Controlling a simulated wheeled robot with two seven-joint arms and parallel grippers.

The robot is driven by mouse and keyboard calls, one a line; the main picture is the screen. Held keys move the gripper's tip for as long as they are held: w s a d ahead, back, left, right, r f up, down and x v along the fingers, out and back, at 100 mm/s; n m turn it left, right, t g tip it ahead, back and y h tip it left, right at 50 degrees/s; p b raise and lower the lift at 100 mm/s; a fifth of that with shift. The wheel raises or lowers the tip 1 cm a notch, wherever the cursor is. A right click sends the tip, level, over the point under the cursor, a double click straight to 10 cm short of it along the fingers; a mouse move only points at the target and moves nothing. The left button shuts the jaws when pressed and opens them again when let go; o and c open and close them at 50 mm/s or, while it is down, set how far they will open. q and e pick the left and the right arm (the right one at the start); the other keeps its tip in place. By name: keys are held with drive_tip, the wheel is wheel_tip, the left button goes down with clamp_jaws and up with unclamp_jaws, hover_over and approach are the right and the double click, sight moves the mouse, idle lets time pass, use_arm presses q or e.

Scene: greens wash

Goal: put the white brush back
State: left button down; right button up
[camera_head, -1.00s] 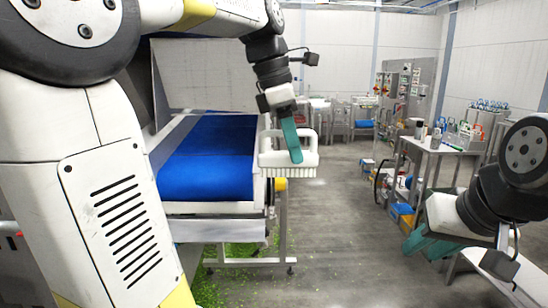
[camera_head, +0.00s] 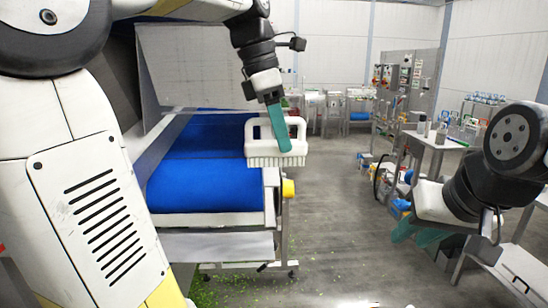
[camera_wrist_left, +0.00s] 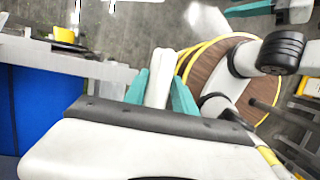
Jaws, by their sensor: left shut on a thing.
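The white brush (camera_head: 262,147) hangs in the air in the head view, bristles down, in front of the right edge of the blue conveyor belt. My left gripper (camera_head: 282,140) is shut on the brush's handle, and one teal finger covers part of it. In the left wrist view, the white handle (camera_wrist_left: 161,74) stands between the two teal fingers of the left gripper (camera_wrist_left: 160,95). My right gripper (camera_head: 420,236) is at the lower right of the head view, away from the brush. Its teal fingers look apart, with nothing seen between them.
Green scraps lie on the floor below. A metal table (camera_head: 436,143) with bottles stands at right. A bench (camera_head: 522,268) is at lower right. Open grey floor lies between.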

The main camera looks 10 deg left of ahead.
use_arm(q)
drive_tip(key=shift+w+a+f, duration=0.8)
drive_tip(key=shift+w+f, duration=0.05)
drive_tip(key=shift+w, duration=1.8)
drive_tip(key=shift+w+a+f, duration=0.8)
drive_tip(key=shift+w+a, duration=0.05)
drive_tip(key=shift+w, duration=1.75)
drive_tip(key=shift+w+a+f, duration=0.8)
drive_tip(key=shift+w+f, duration=0.05)
drive_tip(key=shift+w, duration=1.8)
drive_tip(key=shift+f, duration=0.35)
drive_tip(key=c, duration=1)
unclamp_jaws()
